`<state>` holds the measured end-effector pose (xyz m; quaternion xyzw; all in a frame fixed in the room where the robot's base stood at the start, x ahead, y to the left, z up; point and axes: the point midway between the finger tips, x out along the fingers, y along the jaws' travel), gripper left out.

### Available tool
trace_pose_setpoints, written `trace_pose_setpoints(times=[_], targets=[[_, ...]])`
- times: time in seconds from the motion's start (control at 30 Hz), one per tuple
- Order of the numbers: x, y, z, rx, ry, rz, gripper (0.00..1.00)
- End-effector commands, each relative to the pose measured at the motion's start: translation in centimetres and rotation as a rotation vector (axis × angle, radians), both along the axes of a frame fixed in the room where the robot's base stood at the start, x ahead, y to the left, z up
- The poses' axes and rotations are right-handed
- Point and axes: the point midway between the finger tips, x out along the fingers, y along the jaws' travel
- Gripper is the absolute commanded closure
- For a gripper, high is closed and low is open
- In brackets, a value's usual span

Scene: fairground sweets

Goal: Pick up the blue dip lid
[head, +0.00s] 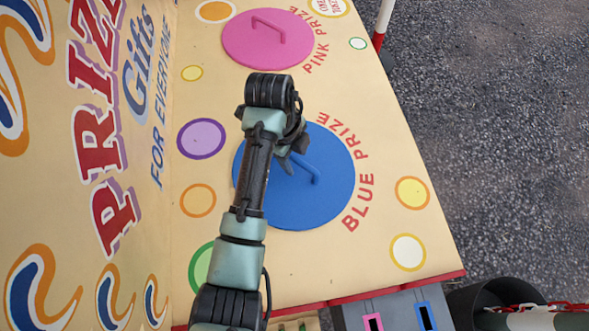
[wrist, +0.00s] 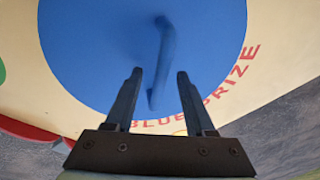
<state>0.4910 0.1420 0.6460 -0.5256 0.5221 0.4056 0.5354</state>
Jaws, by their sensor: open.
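The blue dip lid (head: 325,190) is a round blue disc with a raised bar handle (head: 312,171), lying on the cream painted board beside the words BLUE PRIZE. My arm hides its upper left part in the head view. In the wrist view the lid (wrist: 90,45) fills the upper middle, and its handle (wrist: 162,60) stands up from it. My gripper (wrist: 160,75) is open, with the near end of the handle showing between its two fingers. I cannot tell whether either finger touches it. In the head view my gripper (head: 290,160) is partly hidden by my wrist, over the lid near the handle.
A pink lid (head: 250,45) with a similar handle lies farther up the board. The cream board (head: 345,265) ends at a red edge (head: 400,285). Grey boxes with pink and blue slots (head: 372,322) stand below it. A barrier chain (head: 525,307) is at the lower right.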

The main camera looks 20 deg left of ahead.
Motion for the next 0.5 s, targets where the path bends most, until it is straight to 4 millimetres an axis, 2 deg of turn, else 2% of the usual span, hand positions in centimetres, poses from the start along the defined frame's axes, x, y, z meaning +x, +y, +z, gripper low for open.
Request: trace_pose_setpoints(times=[0.03,0.1,0.33,0.37,0.5], targets=[[0.03,-0.08,-0.81,0.000,0.002,0.000,0.45],[0.13,-0.14,-1.22,0.000,0.000,0.000,0.45],[0.17,-0.17,-1.26,0.001,-0.001,0.000,0.45],[0.17,-0.17,-1.26,0.001,-0.001,0.000,0.47],[0.18,-0.16,-1.24,0.001,-0.001,0.000,0.72]])
